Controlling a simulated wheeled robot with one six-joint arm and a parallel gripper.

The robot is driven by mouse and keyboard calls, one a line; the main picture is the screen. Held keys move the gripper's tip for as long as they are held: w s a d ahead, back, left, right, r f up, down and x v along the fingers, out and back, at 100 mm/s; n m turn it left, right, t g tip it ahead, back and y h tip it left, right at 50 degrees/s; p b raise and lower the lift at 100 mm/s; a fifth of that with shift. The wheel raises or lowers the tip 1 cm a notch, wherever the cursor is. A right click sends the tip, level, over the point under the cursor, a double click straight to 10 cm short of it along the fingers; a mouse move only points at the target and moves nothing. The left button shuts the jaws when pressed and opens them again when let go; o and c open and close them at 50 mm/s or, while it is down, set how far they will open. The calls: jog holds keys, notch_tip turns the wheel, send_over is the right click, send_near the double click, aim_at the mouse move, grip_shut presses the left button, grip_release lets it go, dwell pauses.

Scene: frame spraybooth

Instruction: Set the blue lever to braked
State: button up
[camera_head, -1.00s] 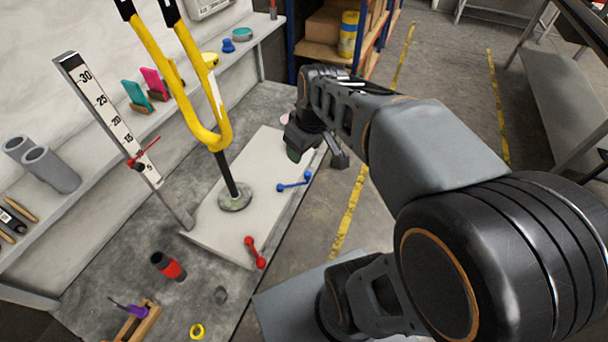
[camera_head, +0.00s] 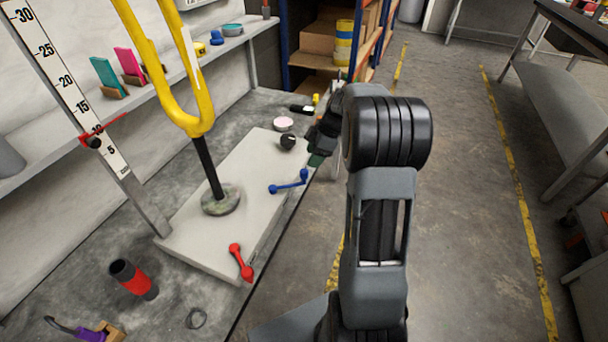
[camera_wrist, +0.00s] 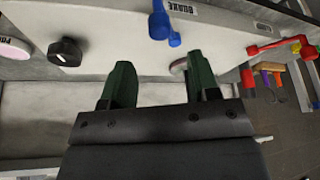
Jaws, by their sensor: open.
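The blue lever (camera_head: 288,183) sits on the pale plate (camera_head: 185,240) near its right edge in the head view. In the wrist view the blue lever (camera_wrist: 162,24) is at the top centre, beyond my fingertips, beside a label that seems to read "BRAKE". My gripper (camera_wrist: 160,85) is open with two dark green fingers apart and nothing between them. In the head view my gripper (camera_head: 318,158) is partly hidden by my arm, just past the blue lever and apart from it. The lever's marked positions are too small to read.
A red lever (camera_head: 240,262) is on the same plate, nearer. A black knob (camera_head: 288,142) is at the plate's far end. A yellow fork (camera_head: 190,110) stands on a post on the plate. A red-black cylinder (camera_head: 134,280) stands at left.

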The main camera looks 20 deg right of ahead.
aim_at(305, 171)
jog(key=b+x, duration=0.1)
jog(key=x, duration=0.7)
grip_shut()
dwell(0.5)
